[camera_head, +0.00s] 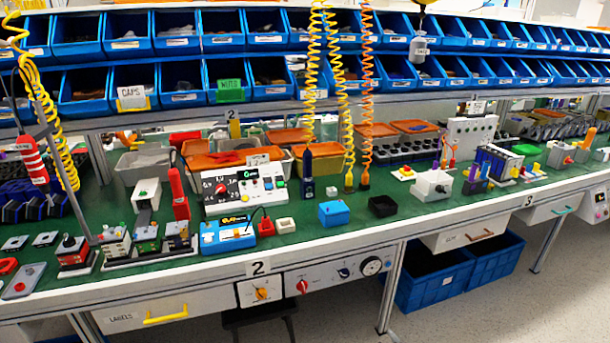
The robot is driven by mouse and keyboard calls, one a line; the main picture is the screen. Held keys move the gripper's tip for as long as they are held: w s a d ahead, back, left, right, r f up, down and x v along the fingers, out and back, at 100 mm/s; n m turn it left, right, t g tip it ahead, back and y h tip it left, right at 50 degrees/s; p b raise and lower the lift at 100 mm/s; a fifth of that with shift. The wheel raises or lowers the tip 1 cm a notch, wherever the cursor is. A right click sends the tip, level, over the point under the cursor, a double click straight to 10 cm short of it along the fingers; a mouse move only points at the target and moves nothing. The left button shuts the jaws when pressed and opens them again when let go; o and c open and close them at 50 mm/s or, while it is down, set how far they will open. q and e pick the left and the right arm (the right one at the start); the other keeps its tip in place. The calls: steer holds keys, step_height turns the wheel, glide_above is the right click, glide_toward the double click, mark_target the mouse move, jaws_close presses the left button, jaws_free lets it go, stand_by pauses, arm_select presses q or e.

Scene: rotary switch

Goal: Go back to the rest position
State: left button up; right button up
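Neither my left nor my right gripper shows in the head view, and no part of my arms is visible. A yellow rotary switch (261,293) sits on a white plate under the bench's front edge, below the number 2. A red rotary knob (302,286) is on the grey panel to its right.
The green workbench (345,236) carries a blue device (227,234), a white control box (244,189) and a small blue box (334,213). Coiled yellow and orange hoses hang above. Blue bins (494,258) stand on the floor at right. The aisle floor in front is clear.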

steer(key=s+f+m+g+y, duration=0.1)
steer(key=s+m+g, duration=0.25)
steer(key=s, duration=0.85)
steer(key=s+f+m+g, duration=0.2)
steer(key=s+m, duration=0.2)
steer(key=s, duration=0.8)
arm_select(q)
step_height(320, 180, up, 21)
steer(key=w+p, duration=0.1)
steer(key=p, duration=1.7)
steer(key=shift+w+t, duration=0.4)
arm_select(e)
step_height(320, 180, up, 21)
steer(key=w, duration=0.1)
steer(key=shift+w+d+r, duration=0.15)
steer(key=shift+d+r, duration=0.05)
steer(key=shift+d, duration=0.05)
